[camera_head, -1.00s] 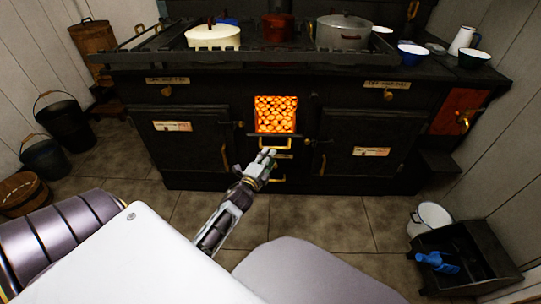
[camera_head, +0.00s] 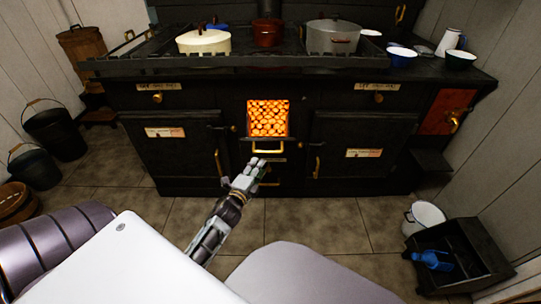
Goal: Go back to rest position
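My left gripper (camera_head: 254,170) is in front of the black stove (camera_head: 340,183), just below the glowing firebox opening (camera_head: 268,118). No object shows in it, but its fingers are too small and close together to tell whether they are open or shut. A brass handle (camera_head: 268,150) lies just above the fingertips, and the gripper looks apart from it. My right gripper is not in view.
A cream pot (camera_head: 204,42), a red pot (camera_head: 267,33) and a grey pot (camera_head: 333,37) stand on the stove top. Dark buckets (camera_head: 55,130) stand at the left. A coal box (camera_head: 465,245) and a white bucket (camera_head: 424,217) stand at the right. Tiled floor is clear before the stove.

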